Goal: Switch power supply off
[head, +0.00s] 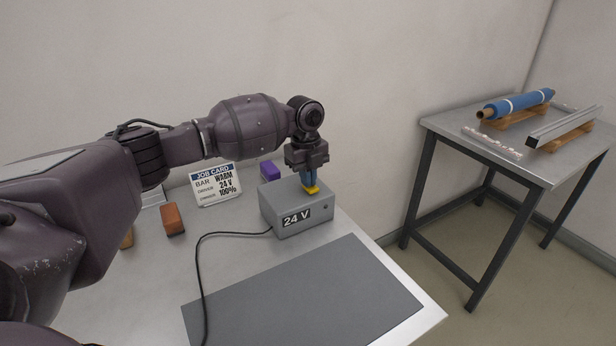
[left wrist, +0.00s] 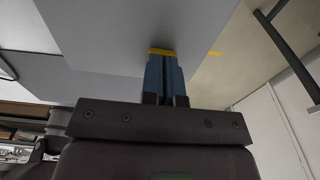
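The power supply (head: 297,214) is a grey box marked "24 V" on the bench, with a black cable at its left. A small dark round spot (head: 325,206) is on its front. My left gripper (head: 310,186) points down at the box's top. Its blue fingers look close together, and a yellow piece (head: 313,190) is at their tips, seemingly touching the top. The left wrist view shows the fingers (left wrist: 163,75) and a yellow strip (left wrist: 161,52) at their ends. I cannot tell whether the yellow belongs to the fingertips or a switch. My right gripper is out of view.
A purple block (head: 270,171) is behind the box, and an orange-brown block (head: 173,219) is at left. A side table (head: 455,128) at right holds a blue roll (head: 518,104) and metal bar.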

